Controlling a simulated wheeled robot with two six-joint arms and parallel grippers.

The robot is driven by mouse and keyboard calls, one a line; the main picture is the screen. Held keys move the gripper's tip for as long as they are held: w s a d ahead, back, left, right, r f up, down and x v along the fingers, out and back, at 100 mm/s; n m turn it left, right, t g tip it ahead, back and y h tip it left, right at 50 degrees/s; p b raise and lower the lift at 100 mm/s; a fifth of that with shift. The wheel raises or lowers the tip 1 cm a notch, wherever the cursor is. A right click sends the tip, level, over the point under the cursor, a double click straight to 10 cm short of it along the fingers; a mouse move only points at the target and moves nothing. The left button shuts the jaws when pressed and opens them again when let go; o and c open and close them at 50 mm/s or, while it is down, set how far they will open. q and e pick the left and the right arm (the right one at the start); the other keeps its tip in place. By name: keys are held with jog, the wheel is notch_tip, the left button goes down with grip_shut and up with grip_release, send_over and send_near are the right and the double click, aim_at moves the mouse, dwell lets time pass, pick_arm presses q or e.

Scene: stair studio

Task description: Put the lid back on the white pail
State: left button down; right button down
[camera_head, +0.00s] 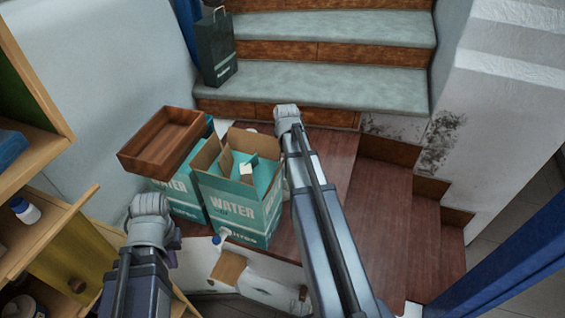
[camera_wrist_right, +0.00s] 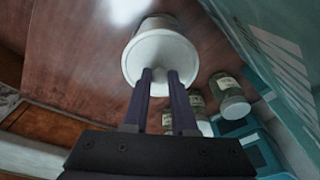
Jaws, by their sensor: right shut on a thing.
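In the right wrist view a white round lid (camera_wrist_right: 160,62) is between the fingertips of my right gripper (camera_wrist_right: 163,78), which is shut on it. The white pail (camera_wrist_right: 160,22) shows just beyond the lid, in line with it. I cannot tell whether the lid rests on the rim or is slightly above it. In the head view my right arm hides the lid and most of the pail, beside the teal water box. My left gripper (camera_head: 150,215) is at the lower left of the head view, away from the pail; its fingers are not clear.
An open teal water box (camera_head: 240,212) stands left of my right arm, with a wooden tray (camera_head: 146,163) on another box beside it. Jars (camera_wrist_right: 228,95) stand near the pail. A dark bag (camera_head: 215,55) is on the steps. Wooden floor (camera_head: 385,215) on the right is clear.

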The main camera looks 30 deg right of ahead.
dwell(0.4)
jog(key=c, duration=0.6)
grip_release()
jog(key=shift+c, duration=0.2)
jog(key=shift+o, duration=0.3)
jog(key=o, duration=0.4)
jog(key=shift+r, duration=0.1)
jog(key=shift+r+p, duration=3.4)
jog(key=shift+p, duration=0.15)
grip_shut()
